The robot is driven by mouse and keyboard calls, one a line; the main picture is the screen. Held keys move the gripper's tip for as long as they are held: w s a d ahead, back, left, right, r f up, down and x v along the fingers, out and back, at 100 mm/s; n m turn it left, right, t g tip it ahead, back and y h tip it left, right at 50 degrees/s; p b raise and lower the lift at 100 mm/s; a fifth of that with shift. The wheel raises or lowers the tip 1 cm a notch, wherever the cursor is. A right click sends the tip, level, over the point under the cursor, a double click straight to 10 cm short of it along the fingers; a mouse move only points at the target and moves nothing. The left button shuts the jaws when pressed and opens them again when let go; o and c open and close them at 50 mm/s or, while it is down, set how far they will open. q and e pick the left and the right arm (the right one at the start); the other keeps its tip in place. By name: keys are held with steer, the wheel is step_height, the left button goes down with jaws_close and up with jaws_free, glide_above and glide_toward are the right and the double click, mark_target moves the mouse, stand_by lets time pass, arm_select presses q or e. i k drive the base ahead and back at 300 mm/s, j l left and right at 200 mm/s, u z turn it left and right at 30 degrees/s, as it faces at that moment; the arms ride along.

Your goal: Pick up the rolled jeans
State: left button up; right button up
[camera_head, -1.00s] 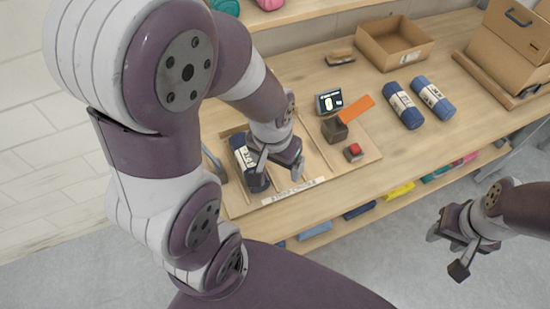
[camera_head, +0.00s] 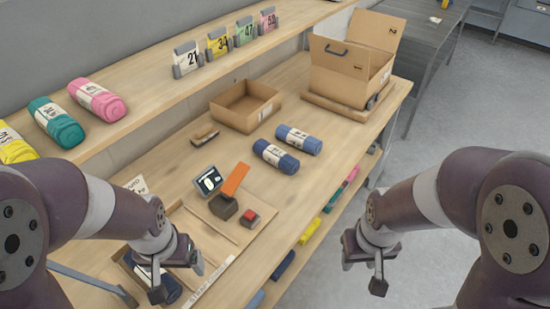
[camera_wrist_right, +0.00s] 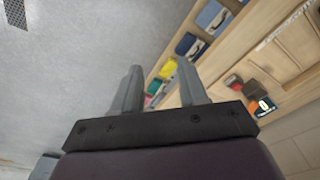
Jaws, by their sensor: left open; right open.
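Two dark blue rolled jeans with white labels lie side by side on the wooden table, a nearer roll (camera_head: 275,155) and a farther roll (camera_head: 298,139). Another blue roll (camera_head: 172,289) lies in the wooden tray (camera_head: 252,236) at lower left, partly hidden by my left gripper (camera_head: 177,279). My left gripper is open just over that roll; I cannot tell whether they touch. My right gripper (camera_head: 362,274) is open and empty beyond the table's front edge, over the floor. Its two separated fingers also show in the right wrist view (camera_wrist_right: 159,88).
An open carton (camera_head: 245,106) and a larger box (camera_head: 345,72) stand behind. Coloured rolls lie on the upper shelf.

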mark_target(278, 158)
steer(key=i+u, duration=0.4)
steer(key=i+l+u, duration=0.1)
steer(key=u, duration=0.3)
steer(key=i+l+u, duration=0.35)
steer(key=i+j, duration=0.05)
